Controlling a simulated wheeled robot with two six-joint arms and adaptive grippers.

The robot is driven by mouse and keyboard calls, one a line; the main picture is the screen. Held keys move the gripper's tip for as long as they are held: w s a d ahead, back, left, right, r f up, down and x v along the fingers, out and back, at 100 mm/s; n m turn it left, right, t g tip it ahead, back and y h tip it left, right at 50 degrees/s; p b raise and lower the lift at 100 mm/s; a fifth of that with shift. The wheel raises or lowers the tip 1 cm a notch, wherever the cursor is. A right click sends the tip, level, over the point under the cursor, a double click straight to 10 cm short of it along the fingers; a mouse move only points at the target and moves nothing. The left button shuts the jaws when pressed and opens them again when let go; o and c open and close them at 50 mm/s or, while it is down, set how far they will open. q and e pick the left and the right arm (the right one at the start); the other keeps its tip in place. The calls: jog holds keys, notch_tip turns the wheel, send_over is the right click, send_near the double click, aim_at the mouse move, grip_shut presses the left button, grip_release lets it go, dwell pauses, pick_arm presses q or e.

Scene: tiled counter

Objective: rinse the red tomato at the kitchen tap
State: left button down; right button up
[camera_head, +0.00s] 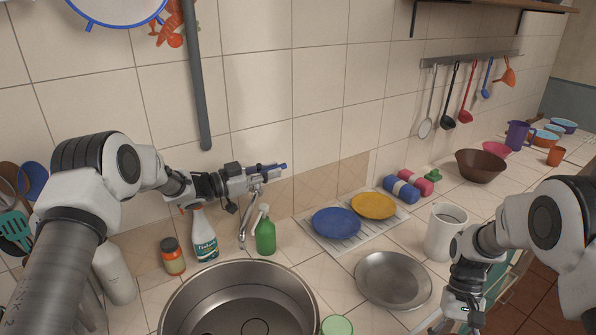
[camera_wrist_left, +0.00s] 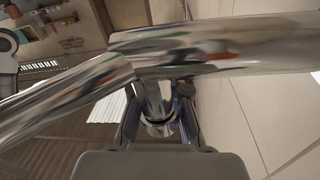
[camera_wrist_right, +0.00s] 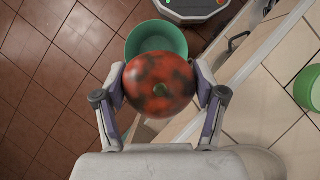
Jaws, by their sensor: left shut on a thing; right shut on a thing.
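The red tomato (camera_wrist_right: 160,85), with dark blotches, is between the fingers of my right gripper (camera_wrist_right: 162,92), which is shut on it. In the head view that gripper is low at the right, and the tomato is not clearly visible there. The chrome tap (camera_head: 247,222) rises behind the round metal sink (camera_head: 172,308). My left gripper (camera_head: 268,172) is at the top of the tap. In the left wrist view, it (camera_wrist_left: 160,125) is shut on a short chrome part of the tap (camera_wrist_left: 210,50), whose pipes fill the picture. I cannot tell whether water runs.
Behind are a blue plate (camera_head: 336,223), a yellow plate (camera_head: 373,206), a green bottle (camera_head: 265,237) and a spray bottle (camera_head: 204,235). A green bowl (camera_wrist_right: 157,37) shows beyond the tomato.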

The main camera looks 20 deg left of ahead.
pick_arm(q)
jog(key=c, duration=1.2)
grip_release()
jog(key=shift+r, duration=0.1)
jog(key=v, duration=1.1)
jog(key=shift+s+a, duration=0.25)
jog(key=shift+s, duration=0.05)
